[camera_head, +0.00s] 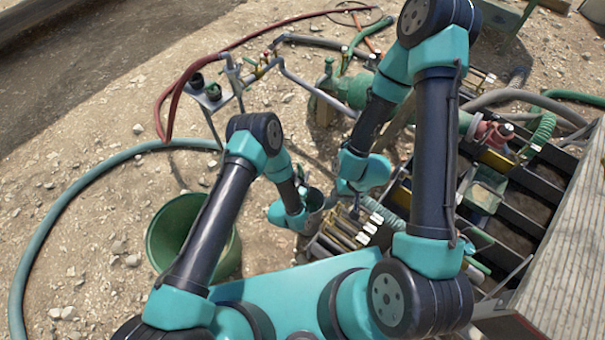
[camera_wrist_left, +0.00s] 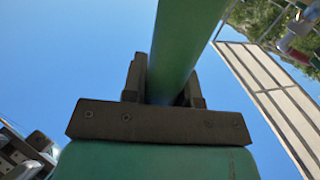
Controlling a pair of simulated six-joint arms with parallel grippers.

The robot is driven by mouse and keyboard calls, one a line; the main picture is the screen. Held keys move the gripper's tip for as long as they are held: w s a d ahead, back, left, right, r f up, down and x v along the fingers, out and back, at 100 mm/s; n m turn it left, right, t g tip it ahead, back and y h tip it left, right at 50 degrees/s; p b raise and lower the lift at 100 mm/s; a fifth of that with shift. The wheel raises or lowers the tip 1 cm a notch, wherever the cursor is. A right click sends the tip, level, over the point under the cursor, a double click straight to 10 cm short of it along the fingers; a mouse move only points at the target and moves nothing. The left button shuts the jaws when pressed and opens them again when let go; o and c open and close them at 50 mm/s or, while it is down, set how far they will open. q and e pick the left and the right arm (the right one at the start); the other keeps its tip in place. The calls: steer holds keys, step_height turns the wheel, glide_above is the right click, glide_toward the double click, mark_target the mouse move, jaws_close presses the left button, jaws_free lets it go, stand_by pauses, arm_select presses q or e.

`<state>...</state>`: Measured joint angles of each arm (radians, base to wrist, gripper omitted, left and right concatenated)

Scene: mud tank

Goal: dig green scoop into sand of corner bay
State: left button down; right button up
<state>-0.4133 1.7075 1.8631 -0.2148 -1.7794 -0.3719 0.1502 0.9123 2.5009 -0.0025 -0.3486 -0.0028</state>
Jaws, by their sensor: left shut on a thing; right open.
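My left gripper (camera_wrist_left: 163,88) is shut on a long green shaft in the left wrist view, which looks like the handle of the green scoop (camera_wrist_left: 183,45). The shaft runs up out of the frame against the sky, so its scoop end is out of view there. In the head view my left gripper (camera_head: 303,188) is small and partly hidden by its own wrist, left of the tank. My right gripper (camera_head: 345,212) is open, close to the right of the left one. The divided tank with the bays (camera_head: 525,208) is at the right, partly behind my right arm.
A pale green tray (camera_head: 486,188) sits among the bays. A green bucket (camera_head: 172,225) stands at left. Hoses (camera_head: 75,195) and a pipe stand cross the gravel. A pale slatted panel (camera_head: 565,260) borders the tank at right.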

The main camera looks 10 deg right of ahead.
arm_select(q)
steer(key=shift+f, duration=0.6)
stand_by(0.6)
steer(key=c, duration=0.8)
jaws_free()
